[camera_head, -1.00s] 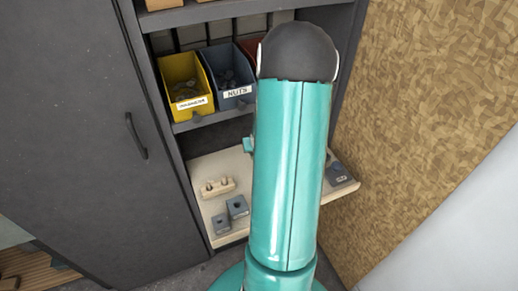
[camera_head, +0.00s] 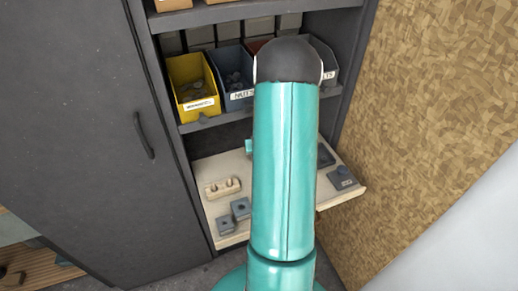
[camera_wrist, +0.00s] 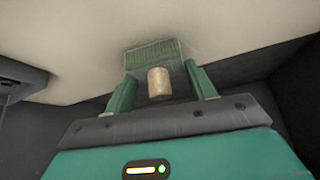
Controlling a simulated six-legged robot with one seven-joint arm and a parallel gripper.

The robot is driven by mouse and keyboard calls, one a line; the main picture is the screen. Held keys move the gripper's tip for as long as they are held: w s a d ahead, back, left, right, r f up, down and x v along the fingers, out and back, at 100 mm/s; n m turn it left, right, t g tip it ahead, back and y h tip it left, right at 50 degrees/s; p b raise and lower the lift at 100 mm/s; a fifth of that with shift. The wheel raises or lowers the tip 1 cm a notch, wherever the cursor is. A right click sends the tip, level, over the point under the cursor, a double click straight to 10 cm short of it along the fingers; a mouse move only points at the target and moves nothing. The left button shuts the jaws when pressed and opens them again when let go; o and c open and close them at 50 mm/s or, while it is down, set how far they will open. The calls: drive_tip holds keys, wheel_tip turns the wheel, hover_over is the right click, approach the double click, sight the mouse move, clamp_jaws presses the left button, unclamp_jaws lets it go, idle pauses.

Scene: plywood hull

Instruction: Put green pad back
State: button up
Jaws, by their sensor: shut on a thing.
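In the wrist view, the green pad (camera_wrist: 153,54) is a ribbed block against the pale board, with a short wooden peg-like handle (camera_wrist: 159,84) on the side facing me. My gripper (camera_wrist: 160,77) has its two green fingers on either side of the handle, with their tips by the pad's edges. It is shut on the pad. I cannot tell whether the pad touches the board. In the head view my teal arm hides most of the gripper, and only a small green piece (camera_head: 249,146) shows at its left edge.
The pale pull-out board (camera_head: 222,169) carries a wooden block with pegs (camera_head: 223,187), small grey blocks (camera_head: 240,208) and a grey block (camera_head: 342,178) at the right. Above are a yellow bin (camera_head: 193,88) and a blue nuts bin (camera_head: 234,75). A dark cabinet door (camera_head: 75,120) stands left.

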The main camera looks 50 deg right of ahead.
idle(0.3)
drive_tip(key=o, duration=1)
drive_tip(key=shift+o, duration=0.2)
drive_tip(key=v, duration=1.3)
drive_tip(key=shift+r, duration=0.3)
drive_tip(key=shift+a, duration=0.15)
